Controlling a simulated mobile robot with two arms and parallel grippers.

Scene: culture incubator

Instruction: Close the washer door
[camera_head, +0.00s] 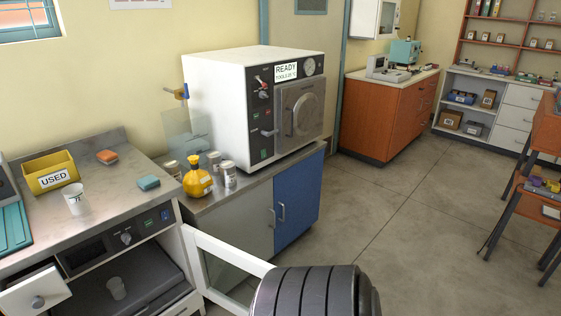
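The washer (110,248) is built in under the steel counter at the lower left, with a dark control panel and a knob on its front. Its dark inside is exposed, and a small cup (117,288) stands in it. A white-framed door with a glass pane (229,262) stands swung open at the right side of the opening, reaching out toward the bottom middle; it appears to be the washer door. Its lower part is cut off by the picture edge. A dark ribbed part of mine fills the bottom middle near the door's free end. Neither gripper shows.
A white drawer front (35,291) with a round knob stands out at the lower left. The counter holds a yellow USED bin (50,174), a white cup (75,199) and sponges. A white autoclave (221,98) stands on a blue-doored cabinet (297,200).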

